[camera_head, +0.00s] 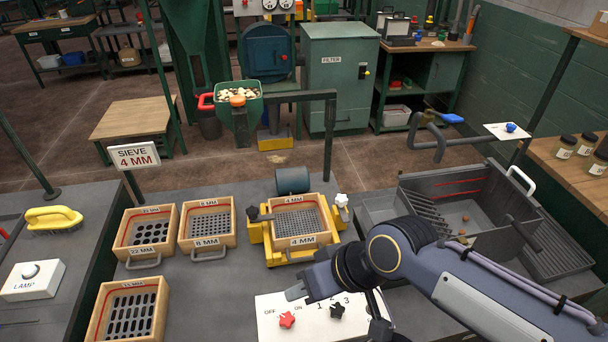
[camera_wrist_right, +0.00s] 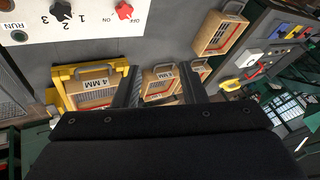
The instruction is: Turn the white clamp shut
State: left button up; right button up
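The white clamp (camera_head: 341,203) sits at the right side of the yellow shaker frame (camera_head: 276,258), its knob upright. A black clamp (camera_head: 253,213) is on the left side. A wooden 4 MM sieve (camera_head: 300,240) sits in the frame between them; it also shows in the right wrist view (camera_wrist_right: 92,86). My right gripper (camera_head: 298,290) is over the white control panel, in front of the shaker and apart from the white clamp. In the wrist view its two fingers (camera_wrist_right: 160,88) are spread with nothing held between them. My left gripper is not in view.
The control panel (camera_head: 270,325) has a red knob (camera_head: 287,320) and a black knob (camera_head: 337,311) under my right arm. Spare sieves (camera_head: 152,233) stand left of the shaker. A grey bin (camera_head: 470,190) stands right. A sign (camera_head: 134,156) stands behind the sieves.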

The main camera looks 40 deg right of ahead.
aim_at(341, 200)
jog(key=z, duration=1.6)
jog(key=l+u, duration=0.15)
jog(key=u, duration=0.3)
jog(key=l+u, duration=0.15)
jog(key=u, duration=0.25)
jog(key=l+u, duration=0.15)
jog(key=u, duration=0.3)
jog(key=l+u, duration=0.15)
jog(key=u, duration=0.25)
